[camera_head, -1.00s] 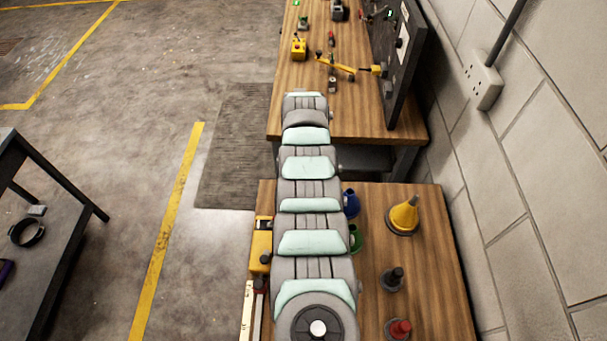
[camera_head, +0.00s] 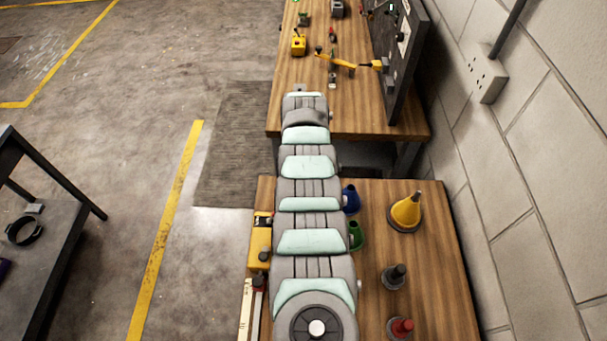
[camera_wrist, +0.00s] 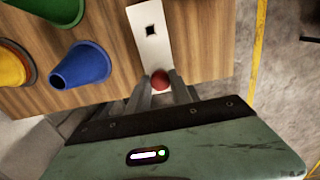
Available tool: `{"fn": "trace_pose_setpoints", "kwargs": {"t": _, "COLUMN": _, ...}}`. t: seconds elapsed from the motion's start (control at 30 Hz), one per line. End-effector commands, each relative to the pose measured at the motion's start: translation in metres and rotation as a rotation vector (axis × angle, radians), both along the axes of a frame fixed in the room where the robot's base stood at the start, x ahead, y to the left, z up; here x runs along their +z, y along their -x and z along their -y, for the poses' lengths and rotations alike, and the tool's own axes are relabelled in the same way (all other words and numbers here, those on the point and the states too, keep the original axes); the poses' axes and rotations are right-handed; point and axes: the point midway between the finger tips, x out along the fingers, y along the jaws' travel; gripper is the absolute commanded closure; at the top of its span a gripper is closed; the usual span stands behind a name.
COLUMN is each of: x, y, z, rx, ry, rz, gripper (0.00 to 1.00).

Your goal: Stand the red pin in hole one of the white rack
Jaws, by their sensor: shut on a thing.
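The white rack (camera_wrist: 150,35) lies on the wooden table in the wrist view, with a dark square hole (camera_wrist: 150,30) showing empty. The round red top of the red pin (camera_wrist: 160,79) shows at the rack's lower end, between the fingers. My gripper (camera_wrist: 160,90) is shut on the pin. The pin's lower part is hidden, so I cannot tell whether its tip is in a hole or above the rack.
A blue cone (camera_wrist: 80,66) and a green cone (camera_wrist: 60,8) stand left of the rack. In the head view a yellow funnel (camera_head: 405,212), a dark peg (camera_head: 395,276) and a red-topped peg (camera_head: 401,328) stand on the right. A yellow box (camera_head: 261,240) lies by the left edge.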

Motion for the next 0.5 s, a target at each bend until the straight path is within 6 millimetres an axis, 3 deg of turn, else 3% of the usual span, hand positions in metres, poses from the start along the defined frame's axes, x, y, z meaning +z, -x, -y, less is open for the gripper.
{"fn": "trace_pose_setpoints", "kwargs": {"t": 0.33, "x": -0.0001, "y": -0.0001, "z": -0.0001, "rx": 0.000, "ry": 0.000, "rz": 0.000, "gripper": 0.49}}
{"fn": "trace_pose_setpoints", "kwargs": {"t": 0.5, "x": -0.0002, "y": 0.0000, "z": -0.0002, "rx": 0.000, "ry": 0.000, "rz": 0.000, "gripper": 0.49}}
